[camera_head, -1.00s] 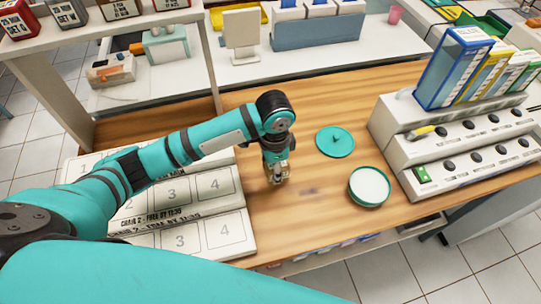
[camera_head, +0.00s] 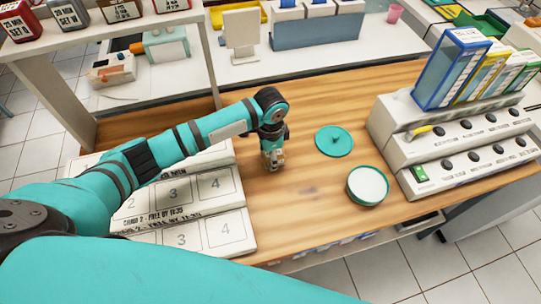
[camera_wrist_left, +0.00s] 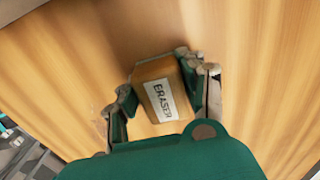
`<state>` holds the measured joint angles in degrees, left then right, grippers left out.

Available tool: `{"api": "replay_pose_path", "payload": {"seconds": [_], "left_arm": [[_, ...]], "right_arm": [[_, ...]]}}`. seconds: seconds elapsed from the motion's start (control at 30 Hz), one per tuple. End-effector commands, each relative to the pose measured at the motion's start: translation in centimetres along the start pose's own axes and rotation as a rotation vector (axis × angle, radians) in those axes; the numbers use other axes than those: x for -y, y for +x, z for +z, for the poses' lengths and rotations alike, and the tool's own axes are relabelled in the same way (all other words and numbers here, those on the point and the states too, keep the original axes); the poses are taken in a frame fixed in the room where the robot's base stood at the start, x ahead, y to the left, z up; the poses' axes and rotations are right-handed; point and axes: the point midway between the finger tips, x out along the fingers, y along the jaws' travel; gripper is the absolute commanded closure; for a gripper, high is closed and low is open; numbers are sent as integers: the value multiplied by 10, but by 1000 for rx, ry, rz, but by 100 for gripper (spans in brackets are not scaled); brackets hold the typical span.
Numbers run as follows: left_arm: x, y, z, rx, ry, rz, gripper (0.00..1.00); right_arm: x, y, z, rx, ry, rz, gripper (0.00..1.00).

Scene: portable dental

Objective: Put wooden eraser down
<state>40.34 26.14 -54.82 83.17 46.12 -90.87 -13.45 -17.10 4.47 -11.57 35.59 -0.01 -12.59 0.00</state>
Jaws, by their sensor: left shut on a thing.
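The wooden eraser (camera_wrist_left: 160,88) is a brown block with a white label reading ERASER. It sits between the two fingers of my left gripper (camera_wrist_left: 165,95) in the left wrist view, and the gripper is shut on it. In the head view my left gripper (camera_head: 272,160) points down at the wooden table (camera_head: 300,200), just right of the stepped white numbered trays. The eraser is mostly hidden by the fingers there. I cannot tell whether it touches the table. My right gripper is not in view.
A teal round lid (camera_head: 334,141) and a teal-rimmed round dish (camera_head: 367,186) lie to the right of the gripper. A white stepped rack (camera_head: 470,150) with folders stands farther right. White numbered trays (camera_head: 215,184) are on the left. Bare table lies in front and behind.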

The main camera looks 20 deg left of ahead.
Motion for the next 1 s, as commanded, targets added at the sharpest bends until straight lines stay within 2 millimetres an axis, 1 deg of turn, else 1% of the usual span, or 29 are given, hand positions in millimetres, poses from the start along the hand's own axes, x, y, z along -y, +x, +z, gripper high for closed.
{"api": "replay_pose_path", "payload": {"seconds": [0.17,0.2,0.37,0.77,0.87,0.97,1.0], "left_arm": [[0,6,0,1,-1,1,90],[0,6,0,1,-1,0,57],[-1,7,1,3,-1,1,36],[0,6,1,3,-1,1,36],[0,-2,1,1,0,0,36],[1,-18,0,-1,0,-2,36],[1,-27,0,-2,0,-3,36]], "right_arm": [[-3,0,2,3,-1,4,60],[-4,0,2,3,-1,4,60],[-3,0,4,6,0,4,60],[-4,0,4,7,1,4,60],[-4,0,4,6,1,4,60],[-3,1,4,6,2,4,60],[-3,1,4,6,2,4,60]]}}
